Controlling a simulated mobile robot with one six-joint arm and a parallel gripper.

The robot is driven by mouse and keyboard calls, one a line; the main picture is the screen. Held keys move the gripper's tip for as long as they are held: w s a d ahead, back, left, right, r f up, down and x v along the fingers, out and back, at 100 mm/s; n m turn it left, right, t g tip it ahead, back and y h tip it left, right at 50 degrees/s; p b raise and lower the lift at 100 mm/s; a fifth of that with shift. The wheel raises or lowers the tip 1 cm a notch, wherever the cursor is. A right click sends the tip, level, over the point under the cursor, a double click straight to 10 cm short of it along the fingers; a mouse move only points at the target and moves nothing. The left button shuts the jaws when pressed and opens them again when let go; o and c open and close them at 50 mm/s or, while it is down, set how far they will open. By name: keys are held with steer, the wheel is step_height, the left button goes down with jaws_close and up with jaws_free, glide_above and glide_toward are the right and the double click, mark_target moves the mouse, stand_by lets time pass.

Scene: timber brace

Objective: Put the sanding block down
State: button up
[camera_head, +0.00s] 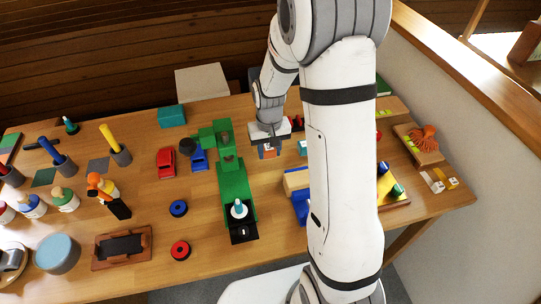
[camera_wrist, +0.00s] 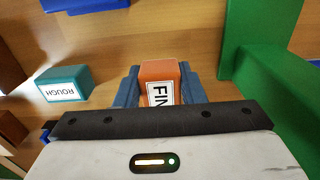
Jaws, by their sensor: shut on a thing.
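An orange sanding block (camera_wrist: 158,71) with a white label reading "FIN" sits between the two blue-grey fingers of my gripper (camera_wrist: 160,84) in the wrist view. My gripper is shut on it. In the head view the orange block (camera_head: 268,153) shows under my gripper (camera_head: 268,147), just right of the green structure. I cannot tell whether its underside touches the table. A teal block (camera_wrist: 65,84) labelled "ROUGH" lies to the left in the wrist view, apart from the held block. It also shows partly in the head view (camera_head: 302,148).
A tall green structure (camera_head: 233,185) stands close to my gripper. Red (camera_head: 166,162) and blue (camera_head: 199,159) toy cars are left of it. A wooden block with blue parts (camera_head: 296,182) lies nearer. Bare wood (camera_wrist: 110,45) surrounds the held block. My arm hides part of the table.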

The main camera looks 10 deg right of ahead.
mark_target(270, 158)
step_height(270, 158, down, 3)
steer(key=shift+r, duration=0.1)
steer(key=shift+s+f+b, duration=0.2)
steer(key=shift+f+b, duration=0.4)
steer(key=shift+b, duration=0.05)
steer(key=o, duration=0.9)
steer(key=shift+s, duration=0.15)
steer(key=shift+o, duration=0.7)
steer(key=r, duration=0.4)
steer(key=r+p, duration=0.1)
steer(key=r, duration=0.8)
steer(key=shift+w+r+p, duration=0.1)
steer(key=shift+w+p, duration=0.25)
steer(key=shift+p, duration=0.05)
steer(key=s+r+t, duration=0.1)
steer(key=s+r, duration=0.3)
steer(key=s, duration=0.5)
steer(key=s+r+t, duration=0.1)
steer(key=s+r, duration=0.4)
steer(key=s, duration=0.5)
steer(key=shift+d, duration=0.45)
